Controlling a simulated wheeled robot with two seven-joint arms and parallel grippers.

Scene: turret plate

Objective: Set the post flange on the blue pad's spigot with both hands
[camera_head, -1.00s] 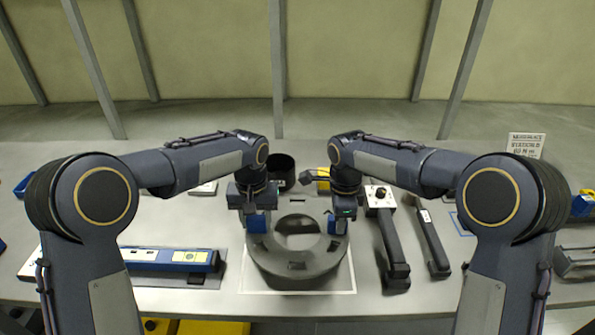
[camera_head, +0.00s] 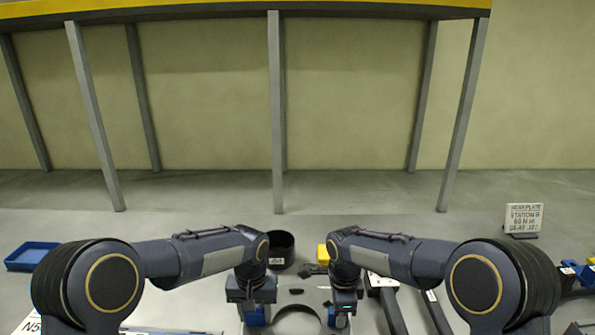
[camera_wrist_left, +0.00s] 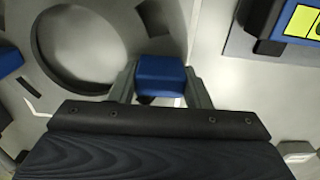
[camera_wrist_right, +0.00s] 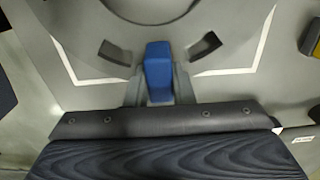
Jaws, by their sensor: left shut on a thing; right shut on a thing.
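The post flange, a grey ring with a wide centre hole (camera_head: 297,296), is cut off by the bottom edge of the head view. It also shows in the left wrist view (camera_wrist_left: 172,38) and right wrist view (camera_wrist_right: 188,28). My left gripper (camera_head: 256,316) is shut on a blue grip block (camera_wrist_left: 160,76) at the ring's left side. My right gripper (camera_head: 342,314) is shut on another blue grip block (camera_wrist_right: 158,72) at its right side. I cannot tell whether the ring touches the table. I cannot make out the blue pad or its spigot now.
A black cylindrical bin (camera_head: 281,249) and a yellow object (camera_head: 323,254) stand behind the grippers. Dark long tools (camera_head: 392,308) lie to the right. A blue tray (camera_head: 30,256) is at far left, a station sign (camera_head: 523,218) at back right.

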